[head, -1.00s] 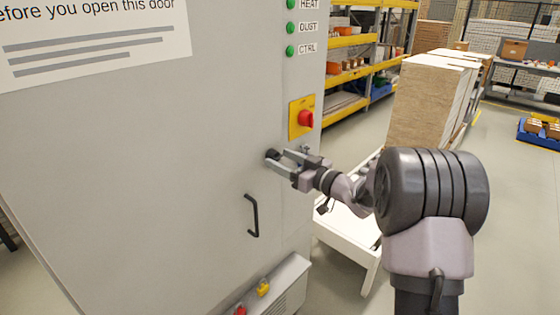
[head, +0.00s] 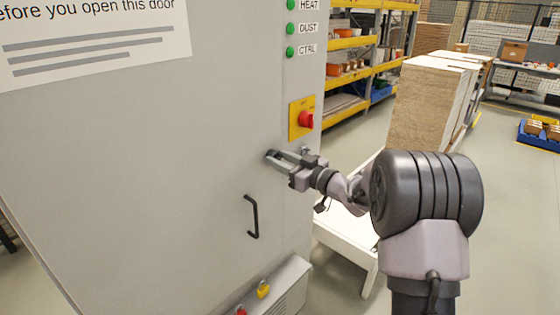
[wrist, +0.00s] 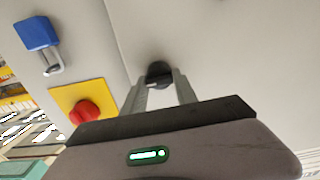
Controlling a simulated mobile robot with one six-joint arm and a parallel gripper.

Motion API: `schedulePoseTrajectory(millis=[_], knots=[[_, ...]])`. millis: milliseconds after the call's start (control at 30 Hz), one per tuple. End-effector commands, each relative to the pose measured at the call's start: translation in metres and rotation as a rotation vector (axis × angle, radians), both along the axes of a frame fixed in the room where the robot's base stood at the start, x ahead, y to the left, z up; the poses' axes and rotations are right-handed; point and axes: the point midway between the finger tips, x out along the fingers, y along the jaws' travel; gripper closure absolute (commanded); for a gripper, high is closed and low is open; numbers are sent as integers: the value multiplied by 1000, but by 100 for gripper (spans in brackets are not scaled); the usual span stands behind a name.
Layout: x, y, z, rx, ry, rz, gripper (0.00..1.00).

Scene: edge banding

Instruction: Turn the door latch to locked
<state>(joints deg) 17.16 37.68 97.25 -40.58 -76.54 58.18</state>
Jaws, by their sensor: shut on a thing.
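The door latch (wrist: 158,72) is a dark round knob on the grey cabinet door (head: 130,150). My gripper (head: 275,158) reaches in from the right at the latch, above the black door handle (head: 252,216). In the wrist view, my gripper's two fingers (wrist: 161,84) stand on either side of the latch and are shut on it. The fingers hide most of the latch in the head view, and I cannot tell its exact angle.
A red rotary switch on a yellow plate (head: 294,130) sits just above my gripper. A blue padlock (wrist: 38,34) shows in the wrist view. A yellow shelf (head: 350,42) is behind.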

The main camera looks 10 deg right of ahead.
Motion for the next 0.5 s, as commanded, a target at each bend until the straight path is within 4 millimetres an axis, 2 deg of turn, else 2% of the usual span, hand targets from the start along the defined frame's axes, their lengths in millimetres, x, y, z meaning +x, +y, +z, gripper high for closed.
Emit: schedulePoseTrajectory(millis=[500], knots=[[-1,1,-5,-325,-238,0,100]])
